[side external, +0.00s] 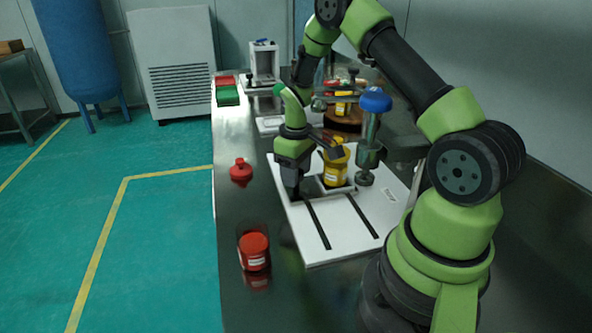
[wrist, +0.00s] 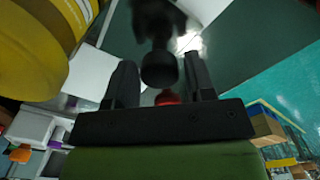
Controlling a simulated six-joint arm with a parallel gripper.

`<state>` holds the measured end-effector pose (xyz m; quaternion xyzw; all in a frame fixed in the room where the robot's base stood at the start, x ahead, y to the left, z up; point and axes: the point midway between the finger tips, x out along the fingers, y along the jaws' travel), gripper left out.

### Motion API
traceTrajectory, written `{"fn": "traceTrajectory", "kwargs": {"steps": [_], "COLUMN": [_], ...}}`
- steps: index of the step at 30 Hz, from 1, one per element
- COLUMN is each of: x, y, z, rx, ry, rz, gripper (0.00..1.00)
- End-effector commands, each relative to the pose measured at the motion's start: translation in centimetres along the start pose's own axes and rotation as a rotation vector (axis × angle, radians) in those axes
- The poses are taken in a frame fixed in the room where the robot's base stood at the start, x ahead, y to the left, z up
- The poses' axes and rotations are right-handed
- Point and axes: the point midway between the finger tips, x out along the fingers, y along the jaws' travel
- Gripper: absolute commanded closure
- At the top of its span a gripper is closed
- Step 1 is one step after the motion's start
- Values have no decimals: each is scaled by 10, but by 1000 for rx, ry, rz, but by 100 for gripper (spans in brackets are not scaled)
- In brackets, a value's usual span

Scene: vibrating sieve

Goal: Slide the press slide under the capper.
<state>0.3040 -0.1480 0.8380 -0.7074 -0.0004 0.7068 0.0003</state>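The press slide (side external: 340,191) is a small light carriage on a white slotted base plate (side external: 300,230). A yellow jar (side external: 336,172) stands on it, left of the capper. The capper (side external: 369,155) is a grey vertical press with a blue top knob. My gripper (side external: 294,193) points down at the left side of the slide, low over the plate. In the wrist view its two fingers are apart, with a black knob (wrist: 158,68) showing between them; contact cannot be told. The yellow jar is close at upper left there (wrist: 35,50).
A red-lidded jar (side external: 254,252) stands at the bench's front left. A red knobbed piece (side external: 241,170) lies left of the plate. Red and green bins (side external: 228,95) and a white-framed device (side external: 264,62) are farther back. The plate's front is clear apart from two slots.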

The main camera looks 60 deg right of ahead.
Motion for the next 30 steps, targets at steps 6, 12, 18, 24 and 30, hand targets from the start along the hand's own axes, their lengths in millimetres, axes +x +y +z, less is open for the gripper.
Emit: {"fn": "traceTrajectory", "kwargs": {"steps": [6, 12, 18, 24, 30], "x": [0, 0, 1, 2, 2], "y": [0, 5, 26, 45, 58], "z": [0, -6, -27, -46, -59], "rx": [0, 0, 0, -1, -1], "ry": [0, 1, 3, 2, -1], "rz": [0, 1, 3, 2, -1], "gripper": [100, 100, 100, 100, 100]}}
